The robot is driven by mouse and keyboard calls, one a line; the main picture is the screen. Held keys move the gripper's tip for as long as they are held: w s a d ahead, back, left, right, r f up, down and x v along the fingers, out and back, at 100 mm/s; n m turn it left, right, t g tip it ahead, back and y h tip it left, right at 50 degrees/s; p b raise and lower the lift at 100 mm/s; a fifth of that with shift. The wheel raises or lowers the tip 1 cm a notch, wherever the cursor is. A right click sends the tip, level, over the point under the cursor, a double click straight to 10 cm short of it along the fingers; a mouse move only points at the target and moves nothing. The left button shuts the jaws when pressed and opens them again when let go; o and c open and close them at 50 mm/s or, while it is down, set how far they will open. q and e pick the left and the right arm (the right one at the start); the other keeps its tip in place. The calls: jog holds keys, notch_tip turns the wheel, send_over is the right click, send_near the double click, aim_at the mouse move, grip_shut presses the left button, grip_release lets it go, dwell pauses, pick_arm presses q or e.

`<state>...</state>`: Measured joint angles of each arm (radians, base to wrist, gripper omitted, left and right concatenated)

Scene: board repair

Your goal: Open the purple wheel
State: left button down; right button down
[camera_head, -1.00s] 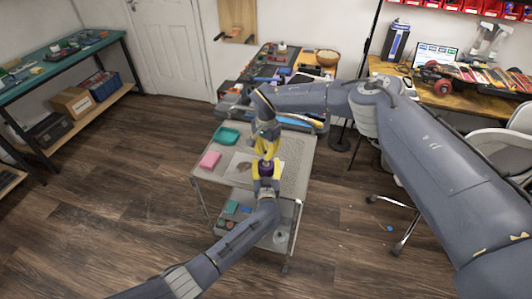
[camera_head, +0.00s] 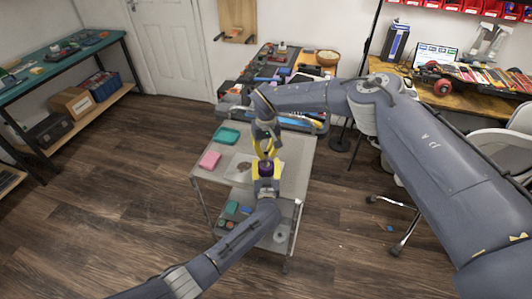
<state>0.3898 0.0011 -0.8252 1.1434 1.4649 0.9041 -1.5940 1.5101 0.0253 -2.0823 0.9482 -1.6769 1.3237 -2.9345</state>
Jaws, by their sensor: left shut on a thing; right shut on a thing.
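The small dark purple wheel (camera_head: 265,168) is held above the trolley's top, between my two grippers. My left gripper (camera_head: 265,178) comes up from below, its yellow fingers shut around the wheel's lower part. My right gripper (camera_head: 265,156) points down from above, with its yellow fingers shut at the wheel's top. The fingers hide much of the wheel, and any gap between its parts is too small to make out.
The grey trolley (camera_head: 300,165) stands below, with a pink block (camera_head: 210,160), a teal tray (camera_head: 227,136) and a pale sheet on top. Its lower shelf holds small items. A cluttered workbench (camera_head: 300,70) stands behind, and a desk (camera_head: 455,98) is at the right.

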jog(key=c, duration=1.5)
grip_release()
jog(key=shift+o, duration=0.2)
jog(key=shift+r, duration=0.15)
